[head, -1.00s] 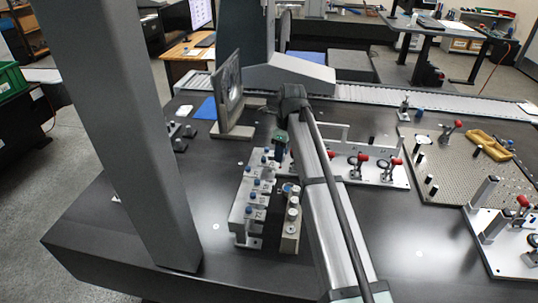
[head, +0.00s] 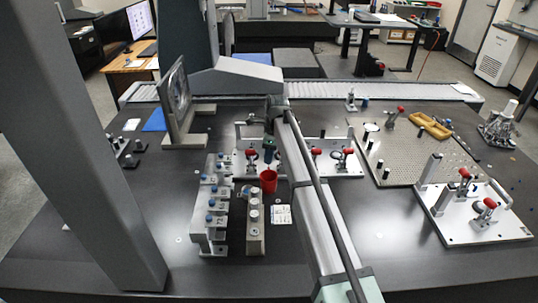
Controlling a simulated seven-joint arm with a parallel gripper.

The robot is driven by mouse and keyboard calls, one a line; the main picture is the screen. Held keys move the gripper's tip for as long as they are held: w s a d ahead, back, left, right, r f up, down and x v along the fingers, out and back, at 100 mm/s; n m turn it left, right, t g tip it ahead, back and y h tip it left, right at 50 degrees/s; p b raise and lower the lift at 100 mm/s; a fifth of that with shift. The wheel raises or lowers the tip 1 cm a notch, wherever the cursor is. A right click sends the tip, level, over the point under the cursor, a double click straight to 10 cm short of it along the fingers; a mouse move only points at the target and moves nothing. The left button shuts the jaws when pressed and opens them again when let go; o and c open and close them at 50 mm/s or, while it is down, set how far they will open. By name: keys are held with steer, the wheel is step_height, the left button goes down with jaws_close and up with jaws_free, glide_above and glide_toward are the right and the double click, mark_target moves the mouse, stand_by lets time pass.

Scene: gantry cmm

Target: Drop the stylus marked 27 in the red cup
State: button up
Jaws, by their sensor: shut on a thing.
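The red cup (head: 268,180) stands upright on the dark table, just behind the grey block and left of my arm. My gripper (head: 269,154) hangs below the far end of my arm, close above and behind the cup in the picture. It is shut on a stylus, but the held piece is small and dark here and no number on it can be read. A light grey stylus rack (head: 211,220) with several blue-topped pieces stands left of the cup. Its markings are too small to read.
A grey block (head: 255,236) with round-topped pieces stands before the cup, beside a white card (head: 281,214). A plate with red-handled clamps (head: 348,160) lies behind my arm. A framed upright panel (head: 175,100) stands back left.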

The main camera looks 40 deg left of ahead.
steer(key=shift+f, duration=0.1)
steer(key=shift+f, duration=3)
steer(key=o, duration=1.1)
step_height(320, 180, up, 14)
steer(key=d, duration=0.1)
steer(key=shift+w+d+f, duration=0.15)
steer(key=shift+w+d, duration=0.05)
steer(key=shift+w, duration=0.25)
